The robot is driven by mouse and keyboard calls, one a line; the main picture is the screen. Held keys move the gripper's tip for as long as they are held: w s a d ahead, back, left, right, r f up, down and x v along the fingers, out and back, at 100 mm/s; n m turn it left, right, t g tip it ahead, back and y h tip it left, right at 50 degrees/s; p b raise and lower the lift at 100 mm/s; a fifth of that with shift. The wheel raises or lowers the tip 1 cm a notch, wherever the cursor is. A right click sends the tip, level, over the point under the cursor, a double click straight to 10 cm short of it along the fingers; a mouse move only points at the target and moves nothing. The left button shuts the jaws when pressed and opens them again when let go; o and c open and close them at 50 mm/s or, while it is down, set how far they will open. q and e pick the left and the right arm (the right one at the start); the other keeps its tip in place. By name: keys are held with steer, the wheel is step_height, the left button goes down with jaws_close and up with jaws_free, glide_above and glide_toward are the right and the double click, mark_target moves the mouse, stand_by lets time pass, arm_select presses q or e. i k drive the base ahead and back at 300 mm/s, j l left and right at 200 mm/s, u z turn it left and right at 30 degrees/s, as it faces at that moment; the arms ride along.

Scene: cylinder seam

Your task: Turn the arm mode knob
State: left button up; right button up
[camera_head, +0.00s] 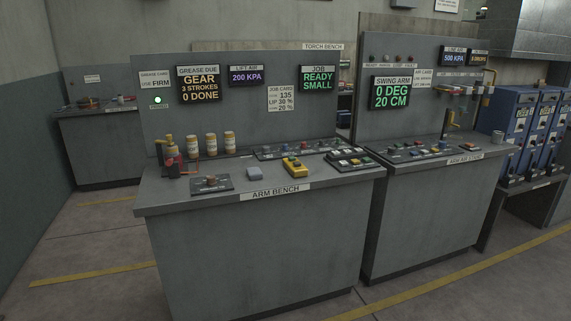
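The arm bench (262,239) stands in the middle of the head view. A dark plate (227,187) on its left top carries a small reddish knob (211,180). A long control panel (262,155) and another plate (352,162) with coloured buttons lie further back and right. A panel of several coloured controls (415,150) sits on the bench to the right. Their labels are too small to read, so I cannot tell which control is the arm mode knob. Neither of my grippers is in view.
A yellow pendant box (295,168) and grey block (255,174) lie on the arm bench. The swing arm display (390,92) reads 0 DEG, 20 CM. Floor in front is clear.

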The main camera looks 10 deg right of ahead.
mark_target(391, 151)
steer(key=i+z, duration=0.35)
steer(key=i+j+z, duration=0.15)
steer(key=i+z, duration=0.2)
steer(key=i+j+z, duration=0.35)
steer(key=i+l, duration=0.05)
steer(key=l, duration=0.05)
